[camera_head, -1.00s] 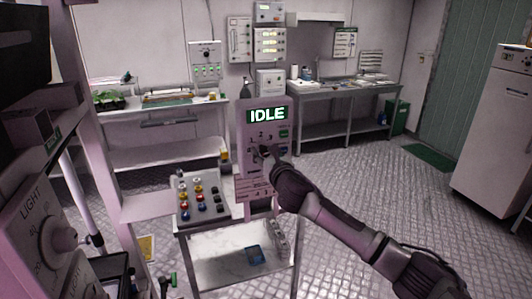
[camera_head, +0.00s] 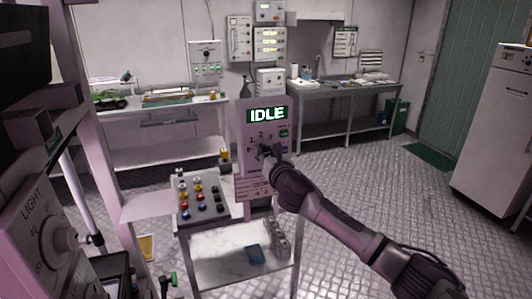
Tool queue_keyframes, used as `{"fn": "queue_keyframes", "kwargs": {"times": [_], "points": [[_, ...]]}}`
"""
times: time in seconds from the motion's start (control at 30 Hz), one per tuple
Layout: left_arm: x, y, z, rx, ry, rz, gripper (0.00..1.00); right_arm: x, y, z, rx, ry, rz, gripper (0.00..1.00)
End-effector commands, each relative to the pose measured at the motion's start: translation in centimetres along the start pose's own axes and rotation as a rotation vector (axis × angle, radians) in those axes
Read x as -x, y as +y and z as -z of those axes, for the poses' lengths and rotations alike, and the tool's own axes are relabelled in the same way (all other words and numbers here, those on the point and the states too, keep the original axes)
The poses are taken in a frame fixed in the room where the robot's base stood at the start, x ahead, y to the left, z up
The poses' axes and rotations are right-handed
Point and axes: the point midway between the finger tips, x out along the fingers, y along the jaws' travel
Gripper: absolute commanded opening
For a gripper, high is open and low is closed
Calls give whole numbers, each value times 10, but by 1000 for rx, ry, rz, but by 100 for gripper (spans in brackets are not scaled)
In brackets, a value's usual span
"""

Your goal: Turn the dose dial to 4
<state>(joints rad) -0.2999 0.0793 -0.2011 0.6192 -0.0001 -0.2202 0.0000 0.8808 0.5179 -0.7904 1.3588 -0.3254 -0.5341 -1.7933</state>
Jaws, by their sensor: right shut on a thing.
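The dosing panel (camera_head: 246,168) is an upright pinkish-grey box behind the small cart, with a lit display (camera_head: 267,114) reading IDLE. The dose dial (camera_head: 262,149) is a small dark knob on the panel's face below the display, with small numbers around it. My right gripper (camera_head: 268,153) reaches in from the lower right and is shut on the dial. The gripper hides part of the dial, and I cannot read which number it points to. My left gripper is not in view.
A large LIGHT dial (camera_head: 62,238) is close at the left. A bench (camera_head: 345,92) stands at the back and a white cabinet (camera_head: 495,130) at the right. The floor between is clear.

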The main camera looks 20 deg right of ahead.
Motion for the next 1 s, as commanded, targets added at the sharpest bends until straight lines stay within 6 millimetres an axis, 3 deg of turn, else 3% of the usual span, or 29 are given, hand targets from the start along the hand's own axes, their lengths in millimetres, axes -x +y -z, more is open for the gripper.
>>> {"fn": "queue_keyframes", "kwargs": {"times": [1.0], "points": [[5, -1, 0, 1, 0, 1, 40, 0, -1, 1, -942, 1, 1, 0]]}}
